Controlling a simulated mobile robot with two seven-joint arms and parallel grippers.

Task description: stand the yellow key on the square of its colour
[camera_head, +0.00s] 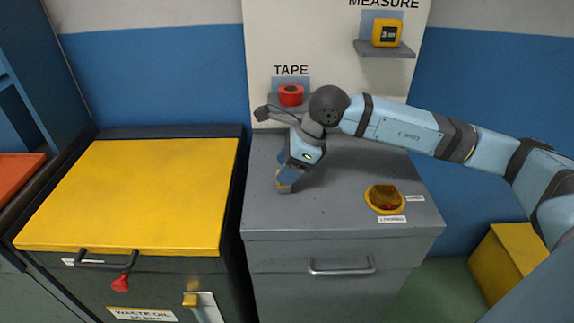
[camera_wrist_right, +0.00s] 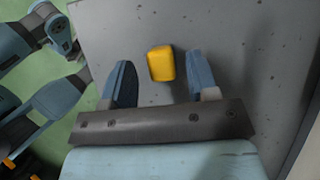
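My right gripper (camera_head: 286,186) is low over the left part of the grey cabinet top, fingers pointing down. In the right wrist view its fingers (camera_wrist_right: 160,75) are open, one on each side of a small yellow block (camera_wrist_right: 162,63), with a gap on both sides. A bit of yellow shows at the fingertips in the head view, mostly hidden. I cannot tell whether this block is the yellow key. Another yellow piece (camera_head: 190,300) is at the front of the waste oil bin, by a pale plate. I cannot make out a yellow square. My left gripper is not seen.
The grey cabinet top (camera_head: 340,213) holds a round yellow-rimmed fitting (camera_head: 385,199) at right. Red tape (camera_head: 291,95) and a yellow tape measure (camera_head: 386,33) sit on wall shelves. A yellow-lidded bin (camera_head: 130,195) stands left; a yellow box (camera_head: 505,265) is at lower right.

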